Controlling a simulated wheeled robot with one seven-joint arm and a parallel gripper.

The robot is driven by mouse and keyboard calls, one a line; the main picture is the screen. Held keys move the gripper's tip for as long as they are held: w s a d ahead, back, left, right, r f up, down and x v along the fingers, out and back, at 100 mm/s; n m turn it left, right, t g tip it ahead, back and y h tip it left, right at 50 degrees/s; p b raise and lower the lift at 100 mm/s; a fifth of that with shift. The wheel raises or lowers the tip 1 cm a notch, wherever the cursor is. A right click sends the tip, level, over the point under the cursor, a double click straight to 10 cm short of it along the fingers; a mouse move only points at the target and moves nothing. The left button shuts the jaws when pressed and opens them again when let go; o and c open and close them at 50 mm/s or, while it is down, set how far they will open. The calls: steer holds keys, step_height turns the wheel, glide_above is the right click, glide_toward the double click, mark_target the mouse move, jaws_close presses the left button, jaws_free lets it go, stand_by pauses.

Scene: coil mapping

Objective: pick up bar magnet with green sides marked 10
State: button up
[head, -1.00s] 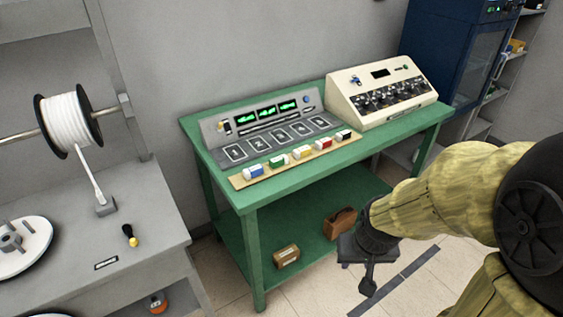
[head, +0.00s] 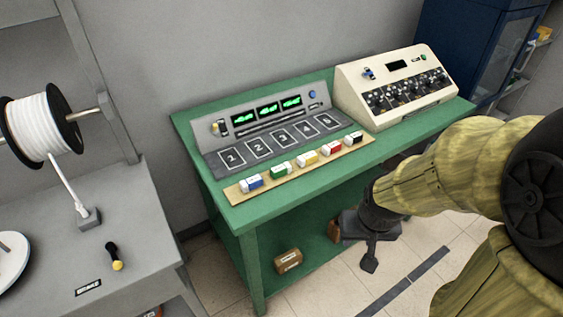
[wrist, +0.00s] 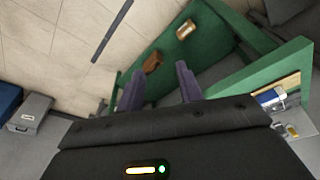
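Several small blocks with white ends lie in a row on a wooden strip (head: 232,192) along the front of a green table (head: 290,203). One is a green block (head: 280,171), second from the left, between a blue block (head: 251,183) and a yellow block (head: 308,160). A red block (head: 333,149) and a black block (head: 354,139) lie to the right. Their markings are too small to read. My gripper (head: 369,264) is low in front of the table, away from the blocks. In the wrist view, its two dark fingers (wrist: 157,90) are apart with nothing between them.
Behind the strip is a grey panel (head: 262,120) with numbered slots and green displays. A cream console (head: 397,88) stands at the table's right. Left is a grey bench (head: 130,235) with a white spool (head: 42,122). A brown box (head: 288,261) sits on the lower shelf.

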steer(key=shift+w, duration=0.2)
steer(key=shift+o, duration=1.3)
steer(key=shift+s, duration=0.25)
steer(key=o, duration=0.3)
steer(key=shift+w+d+f, duration=0.1)
steer(key=o, duration=0.5)
steer(key=w+t+b, duration=0.1)
steer(key=w+f+t, duration=0.1)
steer(key=w, duration=0.1)
steer(key=w+n+b, duration=0.1)
steer(key=w, duration=0.1)
steer(key=shift+d+f+t+b, duration=0.15)
steer(key=shift+d+t+b, duration=0.2)
steer(key=shift+d+t, duration=0.05)
steer(key=w+a+n+t+y+b, duration=0.2)
steer(key=a, duration=0.1)
steer(key=w+a+r+n+t+y+b, duration=0.1)
steer(key=w+a+n+t+y+b, duration=0.1)
steer(key=w+a+y, duration=0.1)
steer(key=w+a+r+n+t+y+b, duration=0.1)
steer(key=w+a+y, duration=0.1)
steer(key=w+a, duration=0.1)
steer(key=shift+w+r+n+t+y+b, duration=0.2)
steer(key=shift+r+n+t+y+b, duration=0.1)
steer(key=shift+n+t+b, duration=0.1)
steer(key=shift+a+p, duration=0.15)
steer(key=shift+p, duration=0.25)
